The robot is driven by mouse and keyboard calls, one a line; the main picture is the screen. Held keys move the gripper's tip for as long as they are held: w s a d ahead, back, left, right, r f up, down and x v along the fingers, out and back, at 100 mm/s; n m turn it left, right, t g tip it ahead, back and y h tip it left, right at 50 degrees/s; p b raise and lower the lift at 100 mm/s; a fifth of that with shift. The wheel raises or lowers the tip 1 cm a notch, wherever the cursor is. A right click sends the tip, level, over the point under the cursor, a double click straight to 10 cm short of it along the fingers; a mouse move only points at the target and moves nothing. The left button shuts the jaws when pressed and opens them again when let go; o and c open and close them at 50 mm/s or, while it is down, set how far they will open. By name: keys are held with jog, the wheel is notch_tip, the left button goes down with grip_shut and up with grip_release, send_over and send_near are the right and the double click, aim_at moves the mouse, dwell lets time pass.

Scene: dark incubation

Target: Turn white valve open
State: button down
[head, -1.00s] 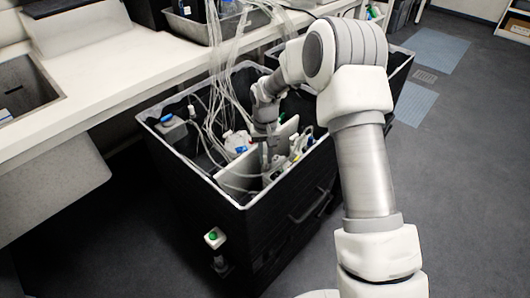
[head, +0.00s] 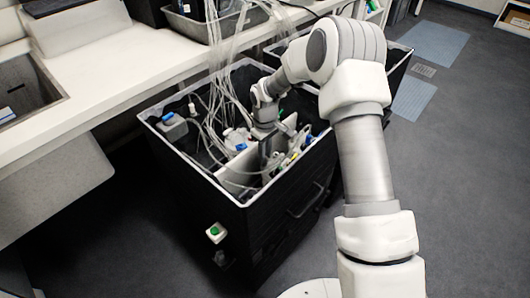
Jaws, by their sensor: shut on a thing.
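My gripper (head: 265,157) reaches down into a black open-topped bin (head: 228,256), beside an upright white panel (head: 231,178). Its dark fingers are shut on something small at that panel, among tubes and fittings. The white valve cannot be told apart at this size; the thing in the fingers may be it, but the wrist and fingers hide it. A white vessel with a blue cap (head: 240,147) is just left of the gripper. Whether the valve is open or shut cannot be seen.
Several clear tubes (head: 213,95) hang from the bench into the bin. A bottle with a blue cap (head: 172,126) is in its far left corner. A white fitting with a green centre (head: 215,232) is on the bin's outside. The white bench (head: 100,90) runs along the left.

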dwell(0.5)
jog(key=c, duration=1.1)
grip_release()
jog(key=shift+c, duration=0.2)
notch_tip(320, 180, up, 18)
jog(key=p, duration=0.3)
jog(key=shift+f+p, duration=0.25)
jog(key=shift+p, duration=0.05)
